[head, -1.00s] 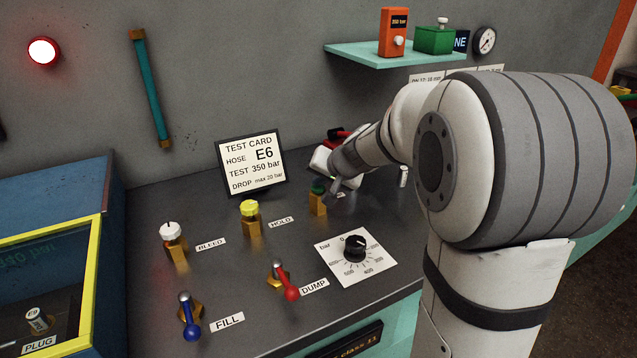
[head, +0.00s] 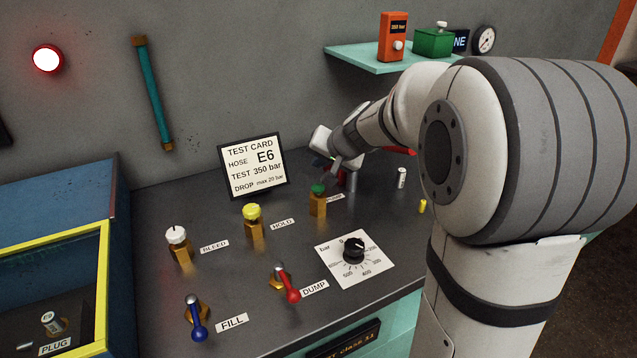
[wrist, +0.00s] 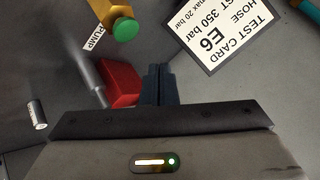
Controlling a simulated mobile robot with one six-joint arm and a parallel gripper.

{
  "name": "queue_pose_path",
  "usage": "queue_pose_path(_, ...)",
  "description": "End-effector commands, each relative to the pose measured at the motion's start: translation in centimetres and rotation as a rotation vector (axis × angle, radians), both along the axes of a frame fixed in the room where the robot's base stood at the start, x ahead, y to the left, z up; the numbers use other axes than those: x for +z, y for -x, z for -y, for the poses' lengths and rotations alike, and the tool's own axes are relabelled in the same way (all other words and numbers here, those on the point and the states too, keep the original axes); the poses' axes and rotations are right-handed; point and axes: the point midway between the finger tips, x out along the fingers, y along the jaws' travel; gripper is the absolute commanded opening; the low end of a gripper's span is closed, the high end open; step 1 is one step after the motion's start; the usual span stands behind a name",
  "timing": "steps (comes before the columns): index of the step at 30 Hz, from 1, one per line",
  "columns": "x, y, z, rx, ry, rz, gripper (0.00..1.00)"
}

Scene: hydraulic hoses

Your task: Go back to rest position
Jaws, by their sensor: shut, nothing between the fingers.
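My gripper (wrist: 160,85) shows in the wrist view with its two dark fingers together and nothing between them. In the head view its end is partly hidden by my own arm, above the bench behind the green-topped valve (head: 318,190). In the wrist view the green knob (wrist: 125,29) is ahead and left of the fingers, beside the PUMP label (wrist: 93,38). A red object (wrist: 122,84) with a grey rod lies just left of the fingers.
The test card (head: 253,166) stands left of my gripper. The yellow HOLD valve (head: 253,222), white BLEED valve (head: 177,240), blue FILL lever (head: 196,318), red DUMP lever (head: 287,284) and pressure dial (head: 354,252) stand in front. A teal shelf (head: 350,55) hangs above. A small white cylinder (head: 402,177) stands right.

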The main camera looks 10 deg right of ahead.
Motion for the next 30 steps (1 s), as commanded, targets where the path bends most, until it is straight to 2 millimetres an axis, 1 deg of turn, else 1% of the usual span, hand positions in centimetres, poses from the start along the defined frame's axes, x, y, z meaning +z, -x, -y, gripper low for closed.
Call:
queue_pose_path(3, 0.0, 0.0, 0.0, 0.001, 0.000, -0.001, 0.00)
queue_pose_path(5, 0.2, 0.5, -0.2, 0.010, 0.005, -0.005, 0.00)
queue_pose_path(8, 0.9, 2.9, -1.1, 0.055, 0.030, -0.033, 0.00)
queue_pose_path(11, 1.7, 7.5, -2.5, 0.133, 0.084, -0.096, 0.00)
queue_pose_path(12, 1.9, 9.9, -2.9, 0.169, 0.114, -0.130, 0.00)
queue_pose_path(14, 1.9, 13.6, -3.3, 0.219, 0.166, -0.185, 0.00)
queue_pose_path(15, 1.8, 16.0, -3.3, 0.248, 0.202, -0.224, 0.00)
queue_pose_path(17, 1.7, 19.4, -3.1, 0.283, 0.258, -0.278, 0.00)
queue_pose_path(18, 1.5, 21.5, -2.9, 0.302, 0.294, -0.311, 0.00)
queue_pose_path(21, 1.0, 25.7, -1.9, 0.332, 0.378, -0.384, 0.00)
queue_pose_path(24, 0.6, 28.4, -1.1, 0.345, 0.438, -0.432, 0.00)
queue_pose_path(25, 0.5, 28.9, -0.9, 0.346, 0.449, -0.440, 0.00)
queue_pose_path(27, 0.4, 29.7, -0.6, 0.350, 0.469, -0.456, 0.00)
queue_pose_path(30, 0.2, 30.1, -0.4, 0.349, 0.480, -0.464, 0.00)
